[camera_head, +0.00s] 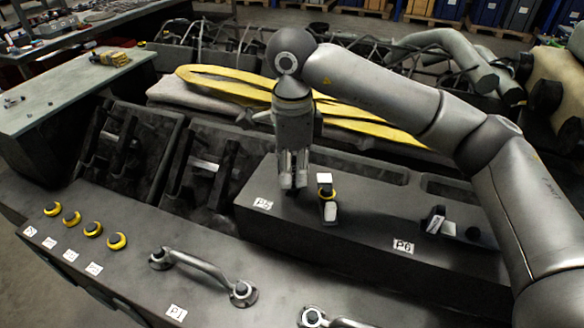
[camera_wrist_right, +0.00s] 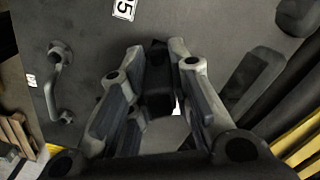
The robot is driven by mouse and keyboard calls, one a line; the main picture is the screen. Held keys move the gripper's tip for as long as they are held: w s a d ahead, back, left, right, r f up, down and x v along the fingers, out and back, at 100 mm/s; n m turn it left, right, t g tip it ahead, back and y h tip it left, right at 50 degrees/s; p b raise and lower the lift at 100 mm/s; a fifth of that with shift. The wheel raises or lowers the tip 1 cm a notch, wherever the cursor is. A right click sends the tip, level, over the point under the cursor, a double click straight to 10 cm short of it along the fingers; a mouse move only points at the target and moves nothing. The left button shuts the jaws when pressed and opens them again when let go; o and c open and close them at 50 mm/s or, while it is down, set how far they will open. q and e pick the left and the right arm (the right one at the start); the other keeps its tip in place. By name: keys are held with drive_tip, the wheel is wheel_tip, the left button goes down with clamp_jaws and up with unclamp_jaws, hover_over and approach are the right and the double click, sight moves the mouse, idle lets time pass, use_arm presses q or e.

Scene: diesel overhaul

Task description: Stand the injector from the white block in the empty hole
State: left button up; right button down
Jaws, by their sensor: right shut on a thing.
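My right gripper (camera_head: 293,183) points down over the dark engine head beside the P5 label, its fingers close together. In the right wrist view, the right gripper (camera_wrist_right: 155,95) is shut on a dark part (camera_wrist_right: 155,75), which I take to be the injector; the fingers hide much of it. I cannot make out the empty hole; a dark spot shows under the fingertips. My left gripper is not in view.
The P6 label (camera_head: 403,246) and a small dark fitting (camera_head: 436,219) are to the right on the head. Several yellow-ringed knobs (camera_head: 93,229) and a grey handle (camera_head: 205,272) are at the front left.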

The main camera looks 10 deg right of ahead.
drive_tip(key=shift+f+b, duration=1.05)
drive_tip(key=shift+f, duration=0.25)
drive_tip(key=c, duration=1.2)
unclamp_jaws()
drive_tip(key=shift+c, duration=0.2)
wheel_tip(320, 180, up, 12)
drive_tip(key=shift+r, duration=0.1)
